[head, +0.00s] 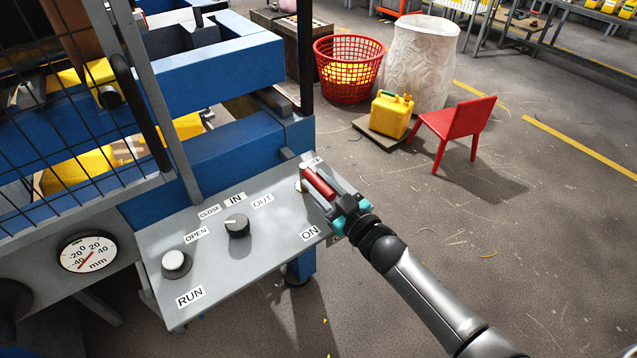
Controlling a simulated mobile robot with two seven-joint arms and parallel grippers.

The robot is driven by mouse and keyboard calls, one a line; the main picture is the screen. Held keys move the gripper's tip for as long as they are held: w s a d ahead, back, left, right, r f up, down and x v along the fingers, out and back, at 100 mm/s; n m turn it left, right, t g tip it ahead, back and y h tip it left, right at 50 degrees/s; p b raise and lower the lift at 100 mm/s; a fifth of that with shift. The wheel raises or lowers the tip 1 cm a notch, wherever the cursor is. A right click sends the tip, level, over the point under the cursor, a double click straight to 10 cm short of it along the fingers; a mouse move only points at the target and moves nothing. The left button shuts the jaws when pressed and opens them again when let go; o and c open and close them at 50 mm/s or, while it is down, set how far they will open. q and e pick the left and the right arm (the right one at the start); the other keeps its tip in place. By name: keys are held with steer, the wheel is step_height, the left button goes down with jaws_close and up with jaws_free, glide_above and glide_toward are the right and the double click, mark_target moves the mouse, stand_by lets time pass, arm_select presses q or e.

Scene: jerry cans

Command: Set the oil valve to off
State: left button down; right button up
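A red valve handle (319,183) shows at the right end of the grey control panel (270,254). Its far end lies close to a small, partly covered label (313,162) that seems to read OFF. The ON label (310,233) is nearer, at the panel's right edge. My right gripper (325,187) comes in from the lower right, with its fingers along the handle. The gripper hides the handle's near end and pivot. Whether the fingers are closed on the handle is not clear. My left gripper is not in view.
The panel also has a black knob (237,225) and a grey knob (176,263). A dial gauge (88,251) sits at left. Beyond the blue machine stand a red basket (347,68), a yellow jerry can (391,114) and a red chair (459,121). The floor at lower right is open.

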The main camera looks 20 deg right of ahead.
jaws_close()
stand_by(1.0)
